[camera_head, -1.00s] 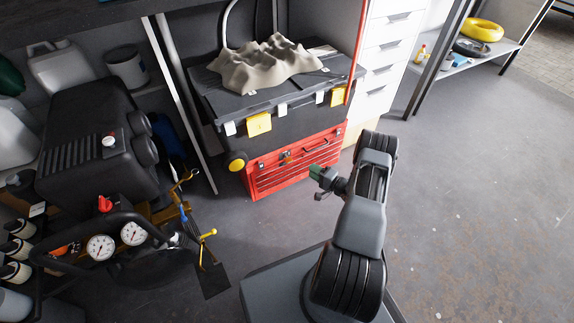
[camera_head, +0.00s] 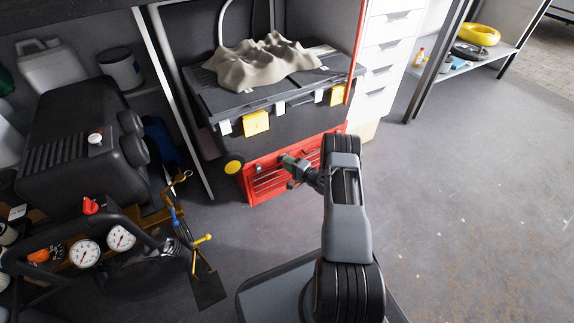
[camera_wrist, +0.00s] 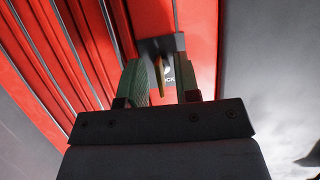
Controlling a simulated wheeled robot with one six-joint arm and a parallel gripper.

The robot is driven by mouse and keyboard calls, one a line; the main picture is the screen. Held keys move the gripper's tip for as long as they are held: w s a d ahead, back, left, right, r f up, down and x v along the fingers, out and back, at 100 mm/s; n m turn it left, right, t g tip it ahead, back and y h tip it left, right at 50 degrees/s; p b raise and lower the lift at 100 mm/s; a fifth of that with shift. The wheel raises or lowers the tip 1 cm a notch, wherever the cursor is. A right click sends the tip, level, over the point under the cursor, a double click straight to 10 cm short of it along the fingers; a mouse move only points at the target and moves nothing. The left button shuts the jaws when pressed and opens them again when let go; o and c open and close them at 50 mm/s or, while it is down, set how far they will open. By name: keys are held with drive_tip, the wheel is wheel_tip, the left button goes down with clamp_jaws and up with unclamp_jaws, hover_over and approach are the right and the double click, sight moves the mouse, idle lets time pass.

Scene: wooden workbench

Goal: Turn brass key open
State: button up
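The red tool chest (camera_head: 262,184) stands on the floor under a black toolbox. In the wrist view its red drawer fronts (camera_wrist: 60,60) fill the left and middle. A dark lock plate (camera_wrist: 161,46) sits on the red front, and a thin brass key (camera_wrist: 157,82) stands out from it, seen nearly edge-on. My gripper (camera_wrist: 163,72) is open, with one green finger on each side of the key and gaps showing. In the head view my gripper (camera_head: 287,159) is in front of the chest's upper front and hides the key and lock.
The black toolbox (camera_head: 290,122) with yellow latches and a grey rock-like model (camera_head: 262,62) is above the chest. A black compressor (camera_head: 75,135) with gauges stands at the left. White drawers (camera_head: 388,50) stand behind right. The floor at the right is clear.

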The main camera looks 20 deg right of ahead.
drive_tip(key=shift+w+a, duration=0.15)
drive_tip(key=shift+w, duration=0.15)
clamp_jaws()
idle(0.3)
